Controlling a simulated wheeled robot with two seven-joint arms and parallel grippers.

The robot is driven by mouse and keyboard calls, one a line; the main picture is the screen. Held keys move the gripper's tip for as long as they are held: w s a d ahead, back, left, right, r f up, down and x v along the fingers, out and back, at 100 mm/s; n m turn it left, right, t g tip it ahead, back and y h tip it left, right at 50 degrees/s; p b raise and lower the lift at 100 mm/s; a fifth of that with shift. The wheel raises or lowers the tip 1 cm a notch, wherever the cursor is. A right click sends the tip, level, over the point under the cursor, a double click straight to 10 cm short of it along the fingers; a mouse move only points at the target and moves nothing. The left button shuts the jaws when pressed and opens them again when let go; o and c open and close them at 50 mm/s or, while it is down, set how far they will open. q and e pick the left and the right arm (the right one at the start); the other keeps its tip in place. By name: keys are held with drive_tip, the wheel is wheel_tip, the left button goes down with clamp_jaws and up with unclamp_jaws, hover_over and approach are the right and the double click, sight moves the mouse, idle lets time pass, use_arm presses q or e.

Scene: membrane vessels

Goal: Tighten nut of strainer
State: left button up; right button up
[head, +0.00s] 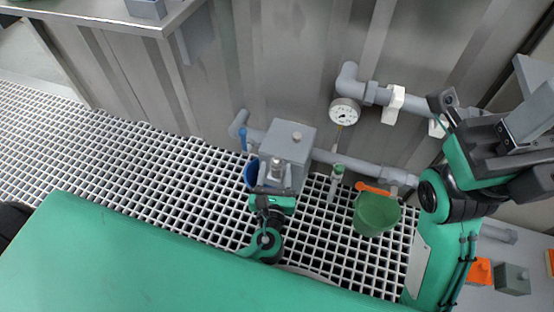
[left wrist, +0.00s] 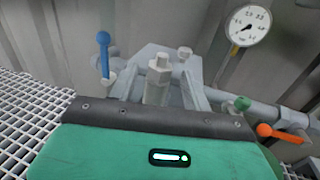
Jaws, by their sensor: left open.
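The strainer is a grey block-like body (head: 290,138) on the grey pipe run against the wall. Its nut (left wrist: 160,66) is a pale hexagonal head on a round stem, upright in the middle of the left wrist view; it also shows in the head view (head: 279,163). My left gripper (head: 279,176) is open, with a grey finger on each side of the stem. I cannot tell whether either finger touches it. My right arm is at the right of the head view, but its fingers cannot be made out.
A green bucket (head: 376,214) sits on the white grating (head: 130,160). Left grating is clear.

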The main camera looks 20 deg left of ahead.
sight(277, 157)
use_arm(q)
drive_tip(key=b+x, duration=0.1)
drive_tip(key=x, duration=0.3)
drive_tip(key=shift+w+a, duration=0.1)
drive_tip(key=shift+w, duration=0.3)
drive_tip(key=c, duration=1)
